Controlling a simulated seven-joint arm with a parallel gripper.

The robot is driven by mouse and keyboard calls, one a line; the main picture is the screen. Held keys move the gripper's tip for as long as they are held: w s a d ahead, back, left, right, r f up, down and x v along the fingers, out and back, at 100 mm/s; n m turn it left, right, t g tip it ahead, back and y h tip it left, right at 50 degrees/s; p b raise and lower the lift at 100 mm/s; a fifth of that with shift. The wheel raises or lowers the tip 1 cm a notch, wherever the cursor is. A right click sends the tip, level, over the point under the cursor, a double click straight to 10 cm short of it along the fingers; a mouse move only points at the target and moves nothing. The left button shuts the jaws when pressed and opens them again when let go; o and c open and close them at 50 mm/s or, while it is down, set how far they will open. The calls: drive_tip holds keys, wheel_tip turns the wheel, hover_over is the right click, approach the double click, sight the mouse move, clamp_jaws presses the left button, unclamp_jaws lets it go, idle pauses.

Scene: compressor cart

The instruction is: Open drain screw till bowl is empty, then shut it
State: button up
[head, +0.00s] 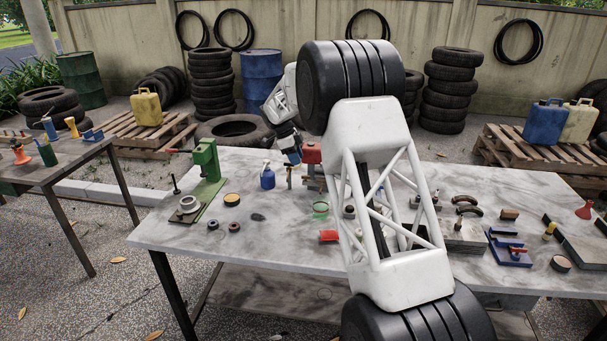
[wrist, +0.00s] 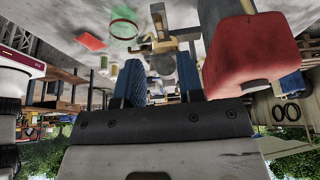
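My gripper (head: 294,158) is at the back of the table, just left of a red block-shaped body (head: 312,153). In the wrist view, the two blue fingers of my gripper (wrist: 161,65) stand apart. A grey rounded part (wrist: 161,63), perhaps the bowl, shows between and beyond them, with gaps on both sides. Brass-coloured fittings (wrist: 160,42) lie just past it. The red body also fills the right of the wrist view (wrist: 250,58). I cannot make out the drain screw for certain. A green-rimmed clear dish (head: 321,209) stands on the table, nearer the front.
Blue tools (head: 508,248) and blocks lie at right. My arm hides the middle. The table's front left is clear.

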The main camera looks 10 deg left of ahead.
sight(306, 178)
drive_tip(key=shift+x, duration=3.7)
drive_tip(key=shift+r, duration=0.1)
clamp_jaws()
